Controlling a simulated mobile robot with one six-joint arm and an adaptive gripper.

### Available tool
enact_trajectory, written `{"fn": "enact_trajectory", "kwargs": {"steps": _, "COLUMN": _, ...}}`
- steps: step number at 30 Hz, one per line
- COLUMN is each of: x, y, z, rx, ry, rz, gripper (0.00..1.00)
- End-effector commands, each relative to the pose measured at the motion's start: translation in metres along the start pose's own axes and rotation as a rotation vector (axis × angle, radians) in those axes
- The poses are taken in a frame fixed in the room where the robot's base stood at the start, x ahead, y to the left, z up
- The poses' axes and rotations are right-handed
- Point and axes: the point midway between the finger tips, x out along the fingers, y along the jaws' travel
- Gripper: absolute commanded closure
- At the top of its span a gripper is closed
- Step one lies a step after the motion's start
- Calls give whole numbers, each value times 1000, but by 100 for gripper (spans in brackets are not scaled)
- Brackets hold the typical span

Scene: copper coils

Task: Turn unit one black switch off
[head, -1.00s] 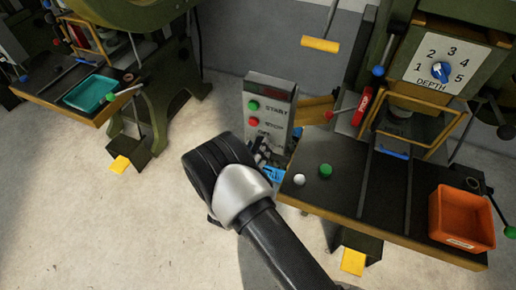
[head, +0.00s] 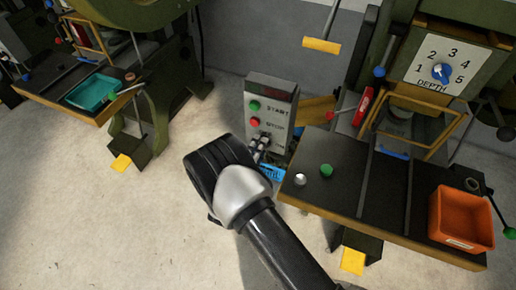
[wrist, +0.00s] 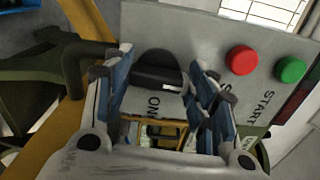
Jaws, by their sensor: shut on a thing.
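The grey control box (head: 283,92) stands at centre in the head view, with a green START button (head: 254,105) and a red STOP button (head: 255,121). In the wrist view its black rotary switch (wrist: 158,66) sits on the panel with the word ON below it. The red button (wrist: 242,60) and the green button (wrist: 290,69) are to its right. My gripper (wrist: 160,66) has a finger on either side of the switch and is shut on it. In the head view my gripper (head: 262,146) is at the box's lower front, and my wrist partly hides this area.
To the right is a dark machine table (head: 340,193) with a white knob (head: 300,179), a green knob (head: 326,170) and an orange bin (head: 461,220). A DEPTH dial (head: 441,72) is above. A second machine with a teal tray (head: 90,92) stands left. Floor between is clear.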

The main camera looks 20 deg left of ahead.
Motion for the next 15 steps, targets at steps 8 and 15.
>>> {"fn": "enact_trajectory", "kwargs": {"steps": 8, "x": 0, "y": 1, "z": -1, "rx": -82, "ry": 1, "rz": 2, "gripper": 72}}
{"fn": "enact_trajectory", "kwargs": {"steps": 15, "x": 0, "y": 1, "z": -1, "rx": -99, "ry": 1, "rz": 2, "gripper": 72}}
